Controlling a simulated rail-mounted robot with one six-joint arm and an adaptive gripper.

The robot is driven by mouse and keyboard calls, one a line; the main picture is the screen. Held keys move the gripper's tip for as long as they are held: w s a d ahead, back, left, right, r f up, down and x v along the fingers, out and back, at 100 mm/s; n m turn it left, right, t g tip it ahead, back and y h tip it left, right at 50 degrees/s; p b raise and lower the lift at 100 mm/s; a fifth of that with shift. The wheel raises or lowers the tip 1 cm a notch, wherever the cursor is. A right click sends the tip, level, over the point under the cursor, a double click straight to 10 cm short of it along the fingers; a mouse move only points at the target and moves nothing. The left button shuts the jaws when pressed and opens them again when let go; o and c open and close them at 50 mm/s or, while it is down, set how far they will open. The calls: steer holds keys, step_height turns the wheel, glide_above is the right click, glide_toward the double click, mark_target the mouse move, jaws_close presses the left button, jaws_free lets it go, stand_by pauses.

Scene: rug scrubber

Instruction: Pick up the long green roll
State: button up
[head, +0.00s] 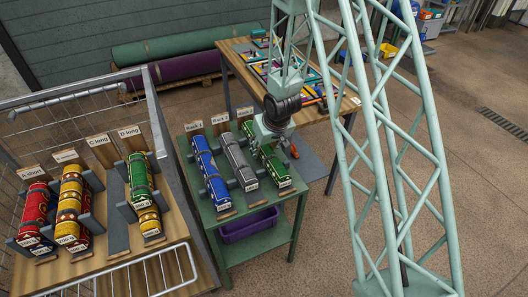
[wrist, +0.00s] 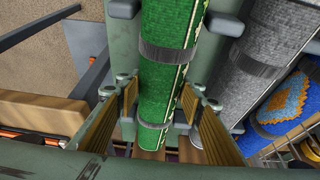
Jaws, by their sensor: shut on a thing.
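The long green roll (head: 275,166) lies on the green table, right of the grey and blue rolls, in line with the rack. My gripper (head: 270,138) is over its far part, pointing down. In the wrist view, the green roll (wrist: 165,85) runs between the two ribbed jaws (wrist: 163,115), with grey bands around it. My gripper is shut on it. The roll looks level with its neighbours; I cannot tell whether it is clear of its supports.
The grey roll (head: 239,164) lies close beside, with the blue roll (head: 210,171) further left. A wire-sided cage at left holds red, yellow and green-yellow rolls (head: 143,196) on a wooden top. A wooden table (head: 235,47) with patterned pieces stands behind. A purple bin (head: 249,224) is below.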

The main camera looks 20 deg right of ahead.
steer(key=shift+r, duration=0.1)
step_height(320, 180, up, 18)
steer(key=p, duration=1)
steer(key=shift+p, duration=0.35)
steer(key=shift+s+a+f, duration=0.1)
steer(key=shift+f, duration=0.15)
stand_by(0.9)
steer(key=m+b, duration=0.1)
steer(key=b, duration=0.1)
glide_toward(263, 148)
steer(key=shift+w+a+r, duration=0.2)
steer(key=shift+w+a, duration=0.15)
steer(key=shift+w, duration=0.05)
steer(key=shift+s+d+f+m+h, duration=0.3)
steer(key=shift+s+d+f+m, duration=0.15)
steer(key=shift+s+f, duration=0.3)
